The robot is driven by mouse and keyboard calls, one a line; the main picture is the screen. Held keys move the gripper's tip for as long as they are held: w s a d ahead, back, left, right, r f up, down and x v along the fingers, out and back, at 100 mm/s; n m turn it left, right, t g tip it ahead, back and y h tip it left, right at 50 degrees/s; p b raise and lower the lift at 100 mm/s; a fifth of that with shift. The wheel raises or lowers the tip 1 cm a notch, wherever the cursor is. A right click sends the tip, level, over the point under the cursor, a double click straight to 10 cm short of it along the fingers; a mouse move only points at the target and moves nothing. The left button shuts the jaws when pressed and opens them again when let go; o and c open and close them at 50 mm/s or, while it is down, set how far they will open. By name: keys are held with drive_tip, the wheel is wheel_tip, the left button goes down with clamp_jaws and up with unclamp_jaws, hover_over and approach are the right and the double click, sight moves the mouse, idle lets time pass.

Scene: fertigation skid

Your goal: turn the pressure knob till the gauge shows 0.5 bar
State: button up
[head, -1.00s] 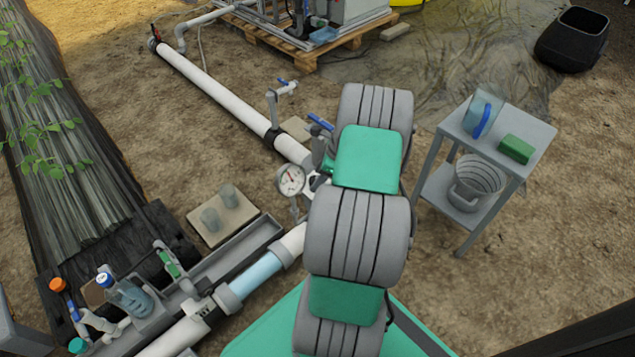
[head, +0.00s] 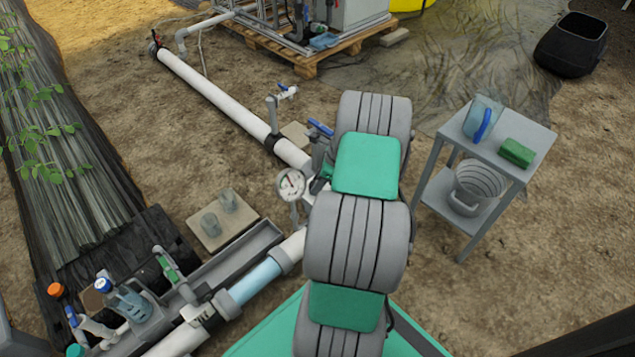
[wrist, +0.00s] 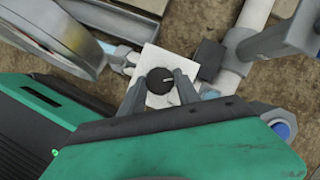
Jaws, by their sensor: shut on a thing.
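The pressure knob (wrist: 161,88) is a round black knob with a pale pointer mark, set on a white block (wrist: 151,62) in the wrist view. My gripper (wrist: 161,90) has a finger on each side of the knob and is shut on it. In the head view my arm hides the knob and the gripper. The pressure gauge (head: 291,185) is a round white dial standing on the pipe, just left of my arm. Its needle and a red mark show, but the scale is too small to read. The gauge's edge also shows in the wrist view (wrist: 92,50).
A blue-handled valve (head: 321,128) stands beside my arm on the white pipe (head: 220,100). A grey cart (head: 478,150) with a jug, a green block and a bucket stands to the right. Bare soil lies between.

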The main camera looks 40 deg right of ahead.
drive_tip(key=shift+n+p, duration=0.3)
clamp_jaws()
